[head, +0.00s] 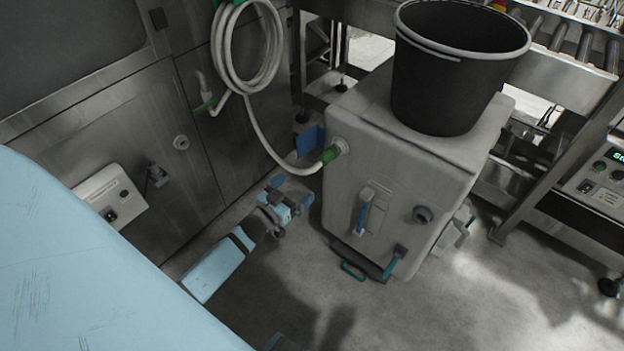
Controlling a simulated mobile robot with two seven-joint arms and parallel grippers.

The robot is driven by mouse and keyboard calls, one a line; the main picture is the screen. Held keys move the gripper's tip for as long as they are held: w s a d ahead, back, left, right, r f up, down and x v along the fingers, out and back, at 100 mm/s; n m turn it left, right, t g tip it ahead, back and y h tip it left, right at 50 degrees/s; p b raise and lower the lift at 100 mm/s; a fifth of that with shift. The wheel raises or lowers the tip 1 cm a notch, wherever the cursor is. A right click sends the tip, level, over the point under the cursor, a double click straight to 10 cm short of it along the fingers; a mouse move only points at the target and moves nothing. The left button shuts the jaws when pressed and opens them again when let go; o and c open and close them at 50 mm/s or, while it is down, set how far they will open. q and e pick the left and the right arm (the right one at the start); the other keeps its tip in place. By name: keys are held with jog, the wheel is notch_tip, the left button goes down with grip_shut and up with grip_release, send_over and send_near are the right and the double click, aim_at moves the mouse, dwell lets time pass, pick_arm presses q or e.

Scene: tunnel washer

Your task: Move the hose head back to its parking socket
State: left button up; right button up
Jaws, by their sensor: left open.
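The hose head (330,154) is green and sits at the end of a pale hose (262,138). It meets a round pale port at the upper left of a grey cabinet (390,175); I cannot tell how deeply it is seated. A dark round socket (423,215) is on the cabinet's front, and another round fitting (181,142) is on the steel wall panel. I cannot tell which is the parking socket. My left gripper (292,193) is open and empty, below and left of the hose head, apart from it. My right gripper is not in view.
A black bucket (445,85) stands on the cabinet. The cabinet front has a blue handle (363,214) and a teal-handled part low down. The hose coil (247,50) hangs on the wall panel. A steel frame (555,165) stands at right. Floor (480,300) is clear in front.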

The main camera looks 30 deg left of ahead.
aim_at(321, 164)
pick_arm(q)
jog(key=w+b, duration=0.1)
jog(key=w, duration=0.2)
jog(key=w+b, duration=0.1)
jog(key=w, duration=0.3)
jog(key=w+b, duration=0.1)
jog(key=w, duration=0.2)
jog(key=shift+w+d, duration=0.3)
jog(key=shift+d, duration=0.05)
jog(key=shift+w, duration=0.95)
jog(key=shift+w+b, duration=0.2)
jog(key=shift+b, duration=0.1)
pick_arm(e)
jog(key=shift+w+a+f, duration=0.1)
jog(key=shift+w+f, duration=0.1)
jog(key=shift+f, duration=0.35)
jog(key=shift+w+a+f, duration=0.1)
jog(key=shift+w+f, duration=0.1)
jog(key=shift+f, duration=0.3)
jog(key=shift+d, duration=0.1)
pick_arm(q)
grip_shut()
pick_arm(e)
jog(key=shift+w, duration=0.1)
pick_arm(q)
jog(key=shift+s+d+f, duration=0.1)
jog(key=shift+s, duration=0.05)
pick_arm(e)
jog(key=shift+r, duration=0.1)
